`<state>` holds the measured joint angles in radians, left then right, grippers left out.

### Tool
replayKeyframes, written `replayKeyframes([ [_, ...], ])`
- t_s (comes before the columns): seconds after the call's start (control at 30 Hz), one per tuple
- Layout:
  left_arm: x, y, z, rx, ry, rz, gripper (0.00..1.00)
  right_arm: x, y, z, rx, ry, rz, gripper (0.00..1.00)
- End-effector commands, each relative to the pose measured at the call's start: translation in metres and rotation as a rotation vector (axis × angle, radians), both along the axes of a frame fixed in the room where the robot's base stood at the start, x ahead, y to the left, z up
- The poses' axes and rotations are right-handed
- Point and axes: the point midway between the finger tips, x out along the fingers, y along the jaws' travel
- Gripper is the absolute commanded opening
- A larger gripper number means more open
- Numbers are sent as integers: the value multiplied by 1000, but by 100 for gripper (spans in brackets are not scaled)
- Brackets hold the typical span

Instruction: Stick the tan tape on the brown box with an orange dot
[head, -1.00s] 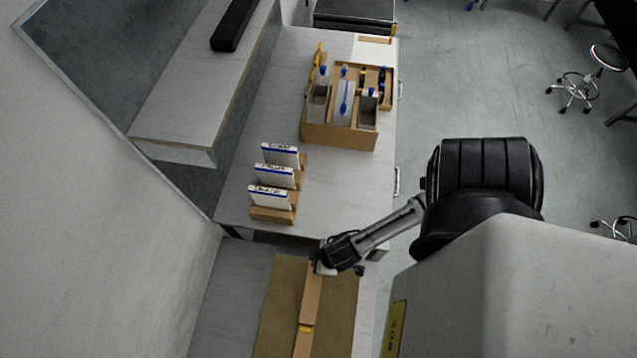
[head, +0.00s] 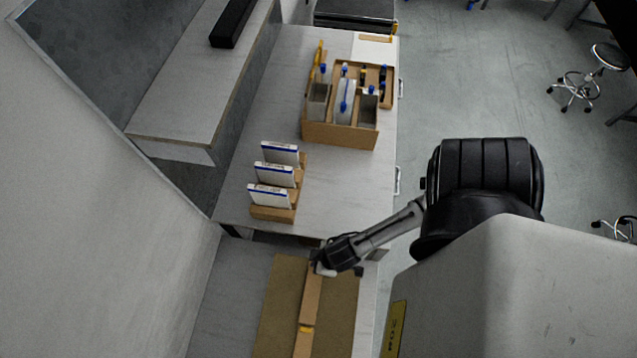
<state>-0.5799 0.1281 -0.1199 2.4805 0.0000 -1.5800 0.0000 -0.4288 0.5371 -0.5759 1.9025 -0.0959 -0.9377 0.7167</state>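A long, narrow brown box (head: 311,298) lies on the olive-brown mat (head: 275,310) at the bottom, cut off by the lower edge. It bears a small orange mark (head: 306,329). The arm in view comes in from the right, so I take it as my right one. My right gripper (head: 322,268) is at the far end of the brown box, over or touching it; I cannot tell which. Its fingers are too small and dark to show if they are open. I cannot make out any tan tape. My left gripper is not in view.
A grey bench (head: 345,190) beyond the mat holds several labelled white boxes (head: 275,175) in a brown rack (head: 272,214). A brown caddy (head: 340,135) with bottles stands farther back. A raised shelf (head: 185,100) and wall are at left. The bench's front right is clear.

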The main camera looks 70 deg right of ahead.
Motion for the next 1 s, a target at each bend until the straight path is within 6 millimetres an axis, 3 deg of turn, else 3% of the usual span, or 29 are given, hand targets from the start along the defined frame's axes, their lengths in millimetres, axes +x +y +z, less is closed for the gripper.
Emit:
replayKeyframes([
  [1.0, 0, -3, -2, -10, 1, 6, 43, 0, 0, -9, 0, 0, 0, 0],
])
